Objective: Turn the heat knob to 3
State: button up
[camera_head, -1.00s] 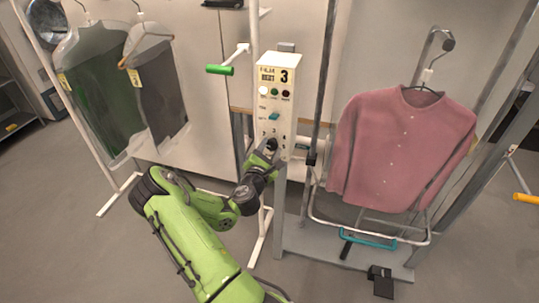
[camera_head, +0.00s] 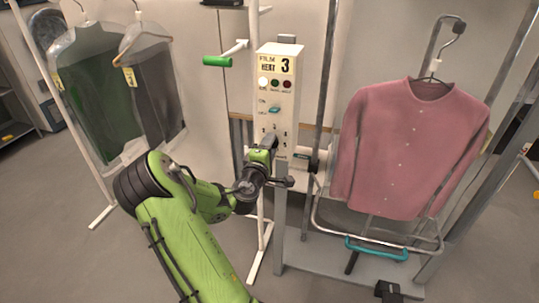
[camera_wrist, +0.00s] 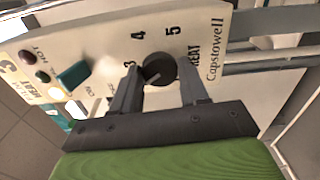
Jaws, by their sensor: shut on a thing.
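The control box (camera_head: 275,85) is a cream panel on a post, with a large 3 beside the words FILM HEAT at its top. The heat knob (camera_wrist: 160,66) is dark and round, with numbers 3, 4 and 5 and the word HEAT around it. A pale mark shows on its face toward the lower left, near the 3; its exact setting is unclear. My gripper (camera_wrist: 160,80) is shut on the knob, one finger on each side. In the head view my gripper (camera_head: 268,149) is at the lower front of the box and hides the knob.
A teal switch (camera_wrist: 73,75) and coloured lamps sit on the panel. A pink shirt (camera_head: 410,150) hangs on a frame at right. Bagged garments (camera_head: 90,90) hang at left. A green-handled lever (camera_head: 217,61) juts out left of the box.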

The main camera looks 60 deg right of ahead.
jog(key=m+b, duration=0.6)
jog(key=shift+f, duration=0.2)
jog(key=shift+m, duration=0.3)
jog(key=o, duration=1)
jog(key=shift+r, duration=0.15)
jog(key=shift+a, duration=0.1)
jog(key=a+b, duration=0.2)
jog(key=a, duration=0.3)
jog(key=s+a+b, duration=0.1)
jog(key=a+b, duration=0.1)
jog(key=a, duration=0.3)
jog(key=s+a+b, duration=0.1)
jog(key=a+b, duration=0.2)
jog(key=a, duration=0.2)
jog(key=shift+s+a, duration=0.25)
jog(key=shift+o, duration=0.2)
